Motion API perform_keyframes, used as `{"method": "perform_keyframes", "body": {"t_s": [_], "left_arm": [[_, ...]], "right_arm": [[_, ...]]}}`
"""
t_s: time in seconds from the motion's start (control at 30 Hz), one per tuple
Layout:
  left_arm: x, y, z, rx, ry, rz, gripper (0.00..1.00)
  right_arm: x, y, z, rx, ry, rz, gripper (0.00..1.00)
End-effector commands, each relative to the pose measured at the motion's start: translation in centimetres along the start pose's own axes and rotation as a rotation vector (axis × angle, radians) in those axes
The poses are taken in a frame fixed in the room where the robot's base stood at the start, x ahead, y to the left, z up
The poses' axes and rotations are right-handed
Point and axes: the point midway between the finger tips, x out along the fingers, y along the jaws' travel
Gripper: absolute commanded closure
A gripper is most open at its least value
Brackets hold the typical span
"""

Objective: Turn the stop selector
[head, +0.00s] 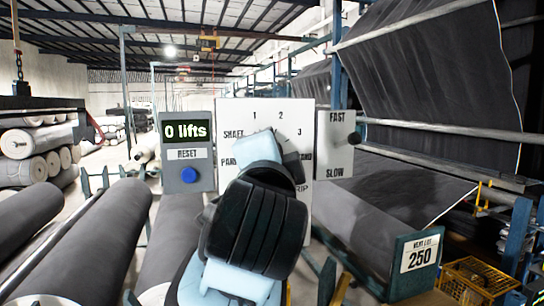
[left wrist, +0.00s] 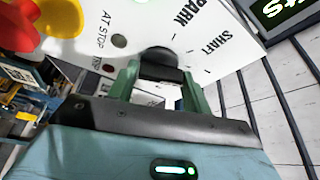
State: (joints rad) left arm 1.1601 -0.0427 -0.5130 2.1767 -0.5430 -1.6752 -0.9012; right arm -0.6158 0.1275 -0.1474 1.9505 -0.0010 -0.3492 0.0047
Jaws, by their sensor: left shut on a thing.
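The selector panel (head: 240,106) is a white plate with positions 1, 2, 3, SHAFT and PARK around its middle in the head view. My arm hides its centre and the selector there. In the left wrist view the panel (left wrist: 205,22) shows PARK, SHAFT and AT STOP tilted. The black selector knob (left wrist: 158,54) sits between the green fingers of my left gripper (left wrist: 160,75), which is shut on it. The knob's pointer direction cannot be told. My right gripper is not in view.
A grey counter box (head: 187,152) reads "0 lifts" above a blue reset button (head: 189,175). A FAST/SLOW lever (head: 354,138) is at the right. A red and yellow part (left wrist: 55,15) is near the left gripper. Dark rolls (head: 85,235) lie at the left.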

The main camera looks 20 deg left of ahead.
Motion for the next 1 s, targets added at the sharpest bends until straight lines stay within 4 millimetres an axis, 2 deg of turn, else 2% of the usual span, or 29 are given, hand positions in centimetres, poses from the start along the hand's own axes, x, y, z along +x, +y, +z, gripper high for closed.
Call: {"method": "perform_keyframes", "body": {"t_s": [0.27,0.3,0.43,0.77,1.0], "left_arm": [[-0.1,-0.4,-0.1,-0.002,0.003,-0.011,0.74],[-0.1,-0.4,-0.1,-0.003,0.003,-0.011,0.46],[-0.1,-0.4,-0.1,-0.002,0.002,-0.009,0.31],[-0.5,-0.2,-0.1,-0.002,0.003,-0.005,0.31],[-3.8,-0.2,-0.1,-0.003,0.005,-0.006,0.31]], "right_arm": [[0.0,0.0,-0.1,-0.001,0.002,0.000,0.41],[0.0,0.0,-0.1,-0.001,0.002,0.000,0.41],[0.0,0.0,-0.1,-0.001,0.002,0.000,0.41],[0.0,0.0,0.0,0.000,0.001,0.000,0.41],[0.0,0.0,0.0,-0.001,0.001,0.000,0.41]]}}
